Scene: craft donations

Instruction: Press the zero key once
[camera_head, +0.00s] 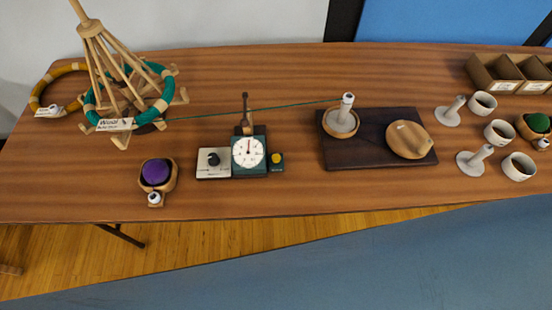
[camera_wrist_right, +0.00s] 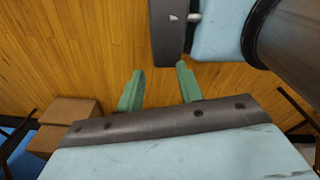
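A dark green counter box (camera_head: 249,168) with a round white dial (camera_head: 248,152) sits near the front middle of the table. A round yellow key (camera_head: 277,158) on a small dark base adjoins its right side. I cannot read a label on this key. A pale panel with a black knob (camera_head: 213,159) adjoins the left side. No gripper shows in the head view, so nothing of mine touches the box there. My right gripper (camera_wrist_right: 160,72) shows in the right wrist view, its two green fingers apart and empty, with wooden floor behind them. My left gripper is not in view.
A green thread runs from the wooden yarn winder (camera_head: 124,90) past the box's upright guide to a spool (camera_head: 346,108) on a dark board (camera_head: 378,157). A purple ball in a bowl (camera_head: 157,173) stands left. Cups, cones and divided boxes (camera_head: 496,80) fill the right.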

